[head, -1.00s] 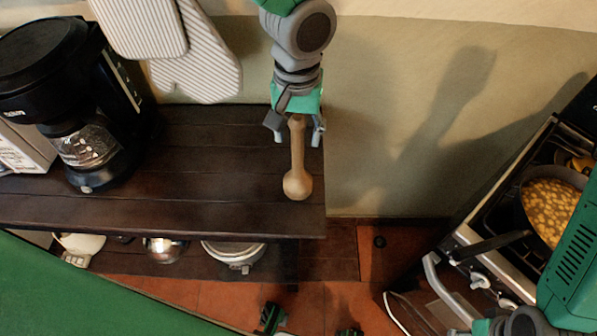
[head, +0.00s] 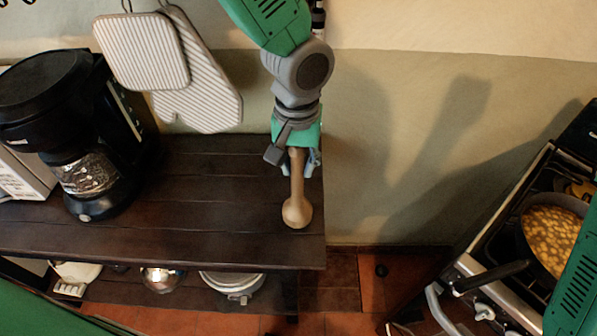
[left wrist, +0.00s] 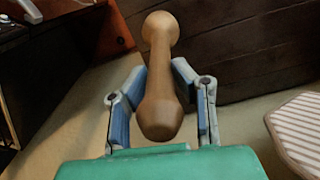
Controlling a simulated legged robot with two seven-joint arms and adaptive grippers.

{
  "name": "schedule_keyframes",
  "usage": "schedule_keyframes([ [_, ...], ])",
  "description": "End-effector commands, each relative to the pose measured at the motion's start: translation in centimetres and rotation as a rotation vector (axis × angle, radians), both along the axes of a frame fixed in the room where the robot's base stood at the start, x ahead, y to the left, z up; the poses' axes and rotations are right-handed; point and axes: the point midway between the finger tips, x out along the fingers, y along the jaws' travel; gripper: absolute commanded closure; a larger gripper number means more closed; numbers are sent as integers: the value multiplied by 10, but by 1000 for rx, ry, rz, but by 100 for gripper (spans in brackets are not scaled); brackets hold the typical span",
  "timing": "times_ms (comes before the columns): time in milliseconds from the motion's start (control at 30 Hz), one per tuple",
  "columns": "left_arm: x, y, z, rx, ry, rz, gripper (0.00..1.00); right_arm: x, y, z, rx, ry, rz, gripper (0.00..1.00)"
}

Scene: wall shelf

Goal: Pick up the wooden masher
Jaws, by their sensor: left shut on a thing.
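The wooden masher (head: 297,200) is a light brown turned piece with a rounded, wider end. In the head view it hangs upright below my left gripper (head: 293,160), wide end down, over the right end of the dark wooden shelf (head: 190,215). In the left wrist view the masher (left wrist: 160,75) lies between the two fingers of my left gripper (left wrist: 160,85), which is shut on its shaft. I cannot tell whether the masher's lower end touches the shelf. The fingers partly hide its upper end in the head view. My right gripper is out of view.
A black coffee maker (head: 75,130) stands at the shelf's left. A striped oven mitt (head: 205,90) and pot holder (head: 140,52) hang on the wall. A pan (head: 553,236) of food sits on the stove (head: 480,270) at right. Pots (head: 232,284) are on the lower shelf.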

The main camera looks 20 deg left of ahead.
Motion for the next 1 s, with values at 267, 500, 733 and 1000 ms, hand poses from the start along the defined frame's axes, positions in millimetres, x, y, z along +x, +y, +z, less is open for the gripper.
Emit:
schedule_keyframes([
  [267, -8, -3, 29, 0, -1, -4, 100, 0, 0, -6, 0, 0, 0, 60],
  [500, -63, -17, 27, 4, 0, -4, 100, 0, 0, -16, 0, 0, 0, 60],
  [733, -124, -35, 27, 3, -2, -5, 100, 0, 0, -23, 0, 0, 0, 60],
  [1000, -164, -48, 28, 3, -4, -7, 100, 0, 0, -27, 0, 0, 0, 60],
])
